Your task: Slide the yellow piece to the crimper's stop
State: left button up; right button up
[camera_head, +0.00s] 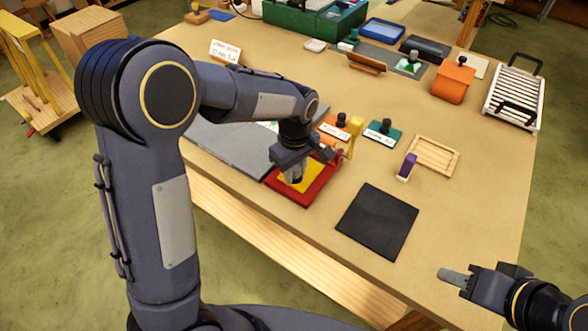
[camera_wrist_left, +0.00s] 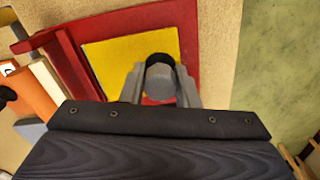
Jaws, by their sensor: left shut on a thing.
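The yellow piece (camera_head: 311,176) is a flat plate lying on the red crimper base (camera_head: 291,197), near the table's front edge. In the left wrist view the yellow piece (camera_wrist_left: 112,62) lies inside the red base (camera_wrist_left: 187,22), with a red strip of the base showing on its right. My left gripper (camera_head: 293,179) is over the piece and shut on a grey round knob with a black rim (camera_wrist_left: 160,80). The knob overlaps the piece's near edge; its underside is hidden. My right gripper (camera_head: 455,277) is at lower right, away from the crimper; its finger gap is unclear.
A grey board (camera_head: 235,148) lies left of the crimper. A black mat (camera_head: 377,221) lies to its right. Orange and teal stamp-like blocks (camera_head: 380,133), a purple-topped block (camera_head: 407,167) and a wooden frame (camera_head: 433,155) stand behind. Bare table lies right of the mat.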

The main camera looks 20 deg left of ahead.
pick_arm(q)
jog(key=shift+w+d, duration=0.15)
jog(key=shift+w, duration=0.35)
jog(key=o, duration=1)
jog(key=shift+r, duration=0.1)
